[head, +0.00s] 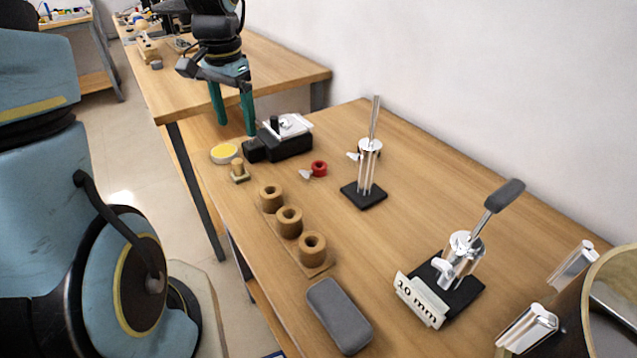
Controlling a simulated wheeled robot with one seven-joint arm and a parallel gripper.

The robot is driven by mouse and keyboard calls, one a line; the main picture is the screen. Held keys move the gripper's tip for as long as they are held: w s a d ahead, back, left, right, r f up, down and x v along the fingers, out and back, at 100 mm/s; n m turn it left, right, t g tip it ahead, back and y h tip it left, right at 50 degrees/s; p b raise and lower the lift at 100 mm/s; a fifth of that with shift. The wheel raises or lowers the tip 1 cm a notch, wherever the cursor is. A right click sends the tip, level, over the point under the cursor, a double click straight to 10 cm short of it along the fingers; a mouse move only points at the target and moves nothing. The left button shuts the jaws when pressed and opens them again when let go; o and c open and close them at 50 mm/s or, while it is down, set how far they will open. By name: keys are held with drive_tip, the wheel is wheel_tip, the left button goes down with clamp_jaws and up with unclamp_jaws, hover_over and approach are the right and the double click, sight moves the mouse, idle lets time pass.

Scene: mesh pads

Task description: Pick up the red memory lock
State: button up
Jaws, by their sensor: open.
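The red memory lock (319,168) is a small red ring with a pale wing screw on its left side. It lies on the wooden table in the head view, right of the black device and left of the rod stand. My gripper (236,127) has two teal fingers pointing down, spread apart with nothing between them. It is above the far left of the table, behind and to the left of the red lock. The two are well apart.
A black device (286,143) stands between my gripper and the lock. A rod stand (364,190) rises to the right. A yellow-topped disc (224,153), wooden holder (290,222), grey case (339,316) and "10 mm" lever stand (455,275) are around. The table centre is clear.

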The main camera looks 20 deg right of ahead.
drive_tip(key=d+f+m+b, duration=0.25)
drive_tip(key=d+m, duration=0.25)
drive_tip(key=d, duration=0.4)
drive_tip(key=d+f+m+b, duration=0.2)
drive_tip(key=d+f+m, duration=0.15)
drive_tip(key=d, duration=0.55)
drive_tip(key=m+p, duration=0.1)
hover_over(319, 169)
drive_tip(key=w+d, duration=0.1)
wheel_tip(319, 169, down, 4)
drive_tip(key=shift+d+r+g, duration=0.1)
drive_tip(key=shift+g, duration=0.2)
drive_tip(key=shift+w+a+f+p, duration=0.15)
drive_tip(key=shift+f+p, duration=0.25)
drive_tip(key=shift+f, duration=1.05)
drive_tip(key=shift+w+a+f+p, duration=0.1)
drive_tip(key=shift+f+p, duration=0.25)
drive_tip(key=shift+f, duration=1.05)
clamp_jaws()
